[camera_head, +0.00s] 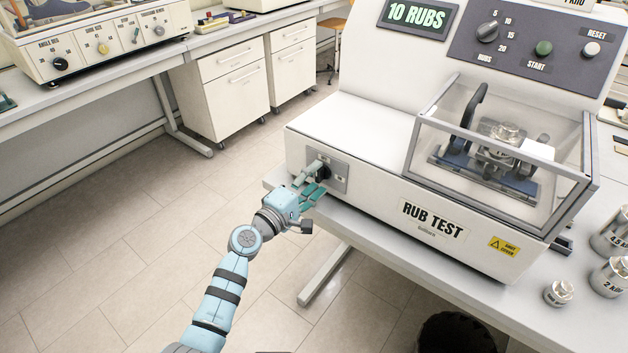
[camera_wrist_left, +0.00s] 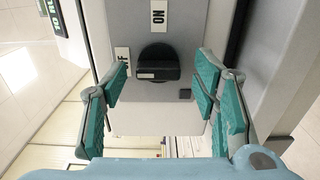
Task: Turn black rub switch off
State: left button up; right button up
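The black rub switch (camera_head: 324,172) is a round knob on a grey plate on the left front of the white rub test machine (camera_head: 370,185). In the left wrist view the black knob (camera_wrist_left: 158,64) has a ridge lying sideways, with a pale mark toward its left end. An ON label (camera_wrist_left: 158,13) is above it and a partly hidden OFF label (camera_wrist_left: 122,62) is to its left. My left gripper (camera_head: 312,180) is at the switch. In the wrist view my left gripper (camera_wrist_left: 162,88) is open, its green-padded fingers on either side of the knob with gaps. My right gripper is not in view.
The machine's display (camera_head: 417,16) reads 10 RUBS. A clear guard (camera_head: 500,140) covers the rubbing rig. Metal weights (camera_head: 559,292) stand on the table at the right. White drawer cabinets (camera_head: 232,88) and another tester (camera_head: 95,40) are at the back left. The floor between is clear.

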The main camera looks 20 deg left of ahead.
pick_arm(q)
jog(key=v, duration=1.2)
